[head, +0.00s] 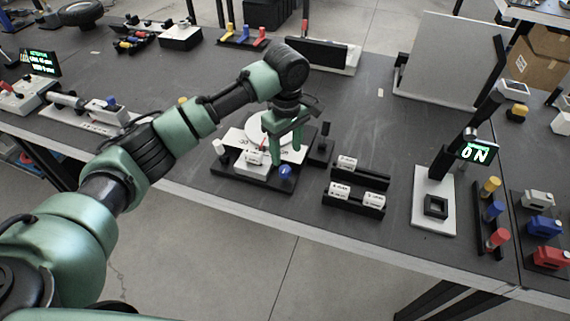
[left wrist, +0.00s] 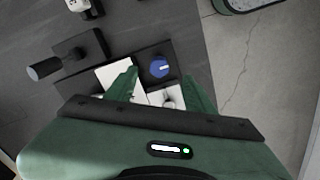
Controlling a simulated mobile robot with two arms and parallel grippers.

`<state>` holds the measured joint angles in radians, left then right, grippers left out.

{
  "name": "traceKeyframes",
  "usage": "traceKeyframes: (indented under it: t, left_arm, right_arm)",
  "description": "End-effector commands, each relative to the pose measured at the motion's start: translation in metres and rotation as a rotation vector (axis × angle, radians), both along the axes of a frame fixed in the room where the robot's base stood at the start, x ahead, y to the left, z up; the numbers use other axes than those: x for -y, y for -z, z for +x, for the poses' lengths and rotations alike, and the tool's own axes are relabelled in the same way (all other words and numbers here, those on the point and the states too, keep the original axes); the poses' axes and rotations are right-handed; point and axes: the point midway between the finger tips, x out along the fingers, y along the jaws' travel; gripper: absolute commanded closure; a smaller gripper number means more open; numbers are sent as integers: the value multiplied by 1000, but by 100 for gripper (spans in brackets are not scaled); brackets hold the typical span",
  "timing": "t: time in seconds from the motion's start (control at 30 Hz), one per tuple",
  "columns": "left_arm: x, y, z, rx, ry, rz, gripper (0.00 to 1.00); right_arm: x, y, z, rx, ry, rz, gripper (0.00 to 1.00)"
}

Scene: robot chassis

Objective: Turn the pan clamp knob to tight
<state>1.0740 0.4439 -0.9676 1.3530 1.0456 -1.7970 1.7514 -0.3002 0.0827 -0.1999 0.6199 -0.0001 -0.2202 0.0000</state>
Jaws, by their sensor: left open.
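A black base plate (head: 229,182) on the bench carries a round white dial disc (head: 259,131), a white block with a small label and a blue knob (head: 285,172) at its front right corner. In the left wrist view the blue knob (left wrist: 159,67) has a pale mark on its top. My left gripper (head: 287,153) is open and empty, pointing down over the fixture just behind the knob. In the left wrist view its fingertips (left wrist: 160,79) lie either side of the knob in the picture; their height above it is unclear. My right gripper is out of view.
A small black post (head: 322,148) stands right of the fixture. Black holders with labelled white blocks (head: 357,200) lie further right, then a white stand (head: 428,215) with a display reading ON. The bench's front edge is close before the fixture.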

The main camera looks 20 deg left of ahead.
Motion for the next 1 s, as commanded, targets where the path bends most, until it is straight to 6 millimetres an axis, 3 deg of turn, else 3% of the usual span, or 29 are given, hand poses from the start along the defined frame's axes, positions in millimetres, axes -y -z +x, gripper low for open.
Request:
traceKeyframes:
  t: [0.17,0.6,0.93,0.97,1.0]
  left_arm:
    - [-6,2,5,-6,-51,9,46]
    - [-6,63,4,-2,-46,7,46]
    - [-6,70,4,-1,-45,7,46]
    - [-6,70,4,-2,-45,8,49]
    - [-6,70,5,-1,-45,7,60]
  right_arm:
    - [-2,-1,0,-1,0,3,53]
    - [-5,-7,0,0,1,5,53]
    - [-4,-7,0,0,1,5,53]
    - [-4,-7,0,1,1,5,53]
    - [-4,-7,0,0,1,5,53]
